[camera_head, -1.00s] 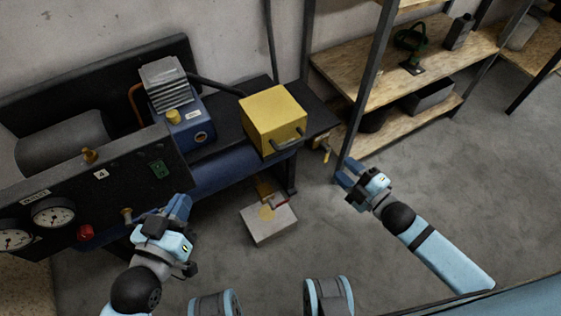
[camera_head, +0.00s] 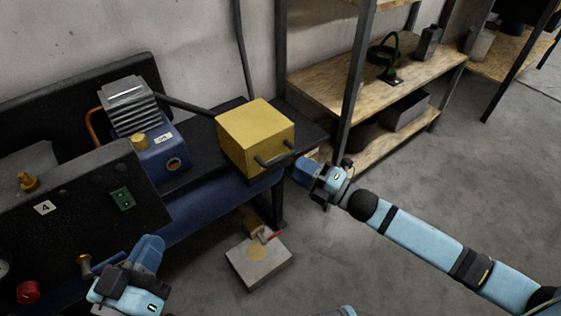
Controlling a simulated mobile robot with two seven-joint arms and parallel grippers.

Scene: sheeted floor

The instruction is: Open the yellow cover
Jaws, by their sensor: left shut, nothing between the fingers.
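The yellow cover (camera_head: 250,132) is a box on the dark bench top, with a dark bar handle (camera_head: 272,157) on its front right face. It appears closed down. My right gripper (camera_head: 302,172) is just right of the handle, its blue fingers pointing toward it. I cannot tell whether they touch the handle or how far apart they are. My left gripper (camera_head: 150,252) is shut and empty at the lower left, in front of the machine and well away from the cover.
A blue compressor unit (camera_head: 170,150) stands left of the cover. The dark panel (camera_head: 75,225) with a red knob (camera_head: 28,291) is at the left. A wooden shelf (camera_head: 335,92) with a dark upright post stands behind my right gripper. A grey block (camera_head: 258,265) lies on the floor below.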

